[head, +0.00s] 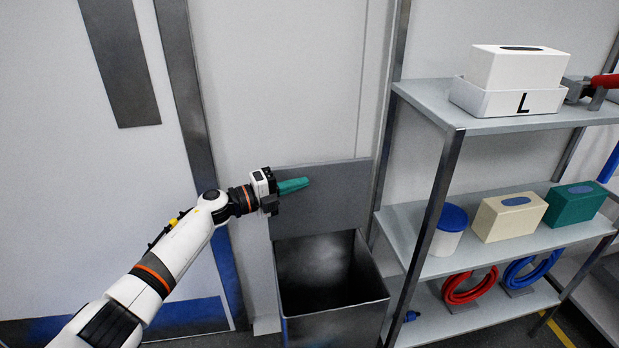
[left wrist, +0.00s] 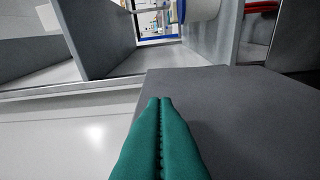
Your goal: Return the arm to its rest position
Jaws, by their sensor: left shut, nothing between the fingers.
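My left arm comes in from the lower left of the head view. Its gripper (head: 306,182) has green fingers and points to the right. It is in front of the raised grey lid or back panel of an open grey bin (head: 338,318). In the left wrist view the green fingers (left wrist: 166,101) lie side by side, shut, with nothing between them. A flat dark grey surface (left wrist: 225,115) lies close beyond the fingers there. My right gripper is not in view.
A metal shelf (head: 420,248) stands to the right. It bears a white box (head: 518,68) in a tray marked L, a blue-lidded tub (head: 448,238), a cream box (head: 508,217), a green box (head: 577,203) and red (head: 468,290) and blue coils (head: 530,270). A door (head: 60,180) is at left.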

